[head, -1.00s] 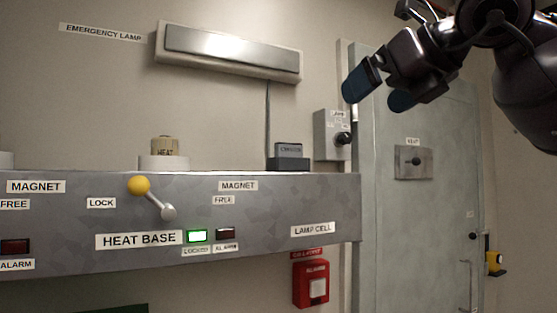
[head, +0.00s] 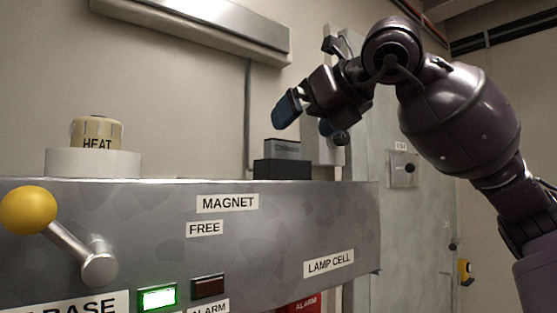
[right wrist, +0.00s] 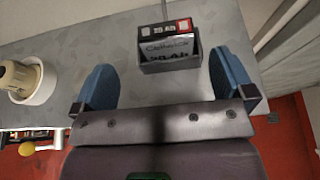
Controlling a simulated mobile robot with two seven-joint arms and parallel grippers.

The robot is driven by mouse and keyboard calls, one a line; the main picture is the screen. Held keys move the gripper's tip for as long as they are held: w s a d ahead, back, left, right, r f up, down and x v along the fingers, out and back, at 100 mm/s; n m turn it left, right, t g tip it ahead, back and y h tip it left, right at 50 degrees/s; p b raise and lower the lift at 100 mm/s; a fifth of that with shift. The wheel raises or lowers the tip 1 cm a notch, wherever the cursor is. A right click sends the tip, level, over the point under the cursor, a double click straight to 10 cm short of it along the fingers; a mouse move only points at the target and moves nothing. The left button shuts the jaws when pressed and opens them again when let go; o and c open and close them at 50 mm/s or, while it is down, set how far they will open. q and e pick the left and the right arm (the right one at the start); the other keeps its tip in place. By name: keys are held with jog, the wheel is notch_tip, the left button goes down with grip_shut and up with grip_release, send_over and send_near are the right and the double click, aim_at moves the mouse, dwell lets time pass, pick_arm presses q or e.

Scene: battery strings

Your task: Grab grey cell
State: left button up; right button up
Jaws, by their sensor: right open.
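The grey cell (head: 283,149) sits upright in a dark holder (head: 282,169) on top of the metal bench, above the LAMP CELL label. In the right wrist view the cell (right wrist: 168,46) shows a printed face and a red and dark top, with the holder (right wrist: 170,66) around its lower part. My right gripper (head: 308,117) is above and to the right of the cell in the head view. In the right wrist view its blue fingers (right wrist: 165,88) are spread and empty, with the cell ahead of the gap, not touched. My left gripper is not in view.
A HEAT cylinder (head: 97,132) stands on a white base (head: 92,163) to the left. A lever with a yellow knob (head: 28,210) juts from the bench front (head: 200,262). The emergency lamp (head: 205,22) hangs on the wall above. Bench top between base and holder is clear.

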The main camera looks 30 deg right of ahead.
aim_at(281, 144)
jog(key=shift+x, duration=1.15)
jog(key=shift+w+f, duration=0.1)
jog(key=shift+w, duration=0.25)
jog(key=shift+w+f, duration=0.15)
jog(key=shift+w, duration=0.25)
jog(key=shift+d+p+x, duration=0.15)
jog(key=shift+p+x, duration=0.2)
jog(key=shift+x, duration=0.8)
jog(key=shift+d+p+x, duration=0.15)
jog(key=shift+p+x, duration=0.15)
jog(key=shift+x, duration=0.85)
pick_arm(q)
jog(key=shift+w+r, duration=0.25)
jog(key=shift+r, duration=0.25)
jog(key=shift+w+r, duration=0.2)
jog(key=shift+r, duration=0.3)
pick_arm(e)
jog(key=shift+c, duration=0.3)
jog(key=c, duration=1)
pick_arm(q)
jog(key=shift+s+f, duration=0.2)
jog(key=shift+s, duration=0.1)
pick_arm(e)
jog(key=shift+c, duration=0.2)
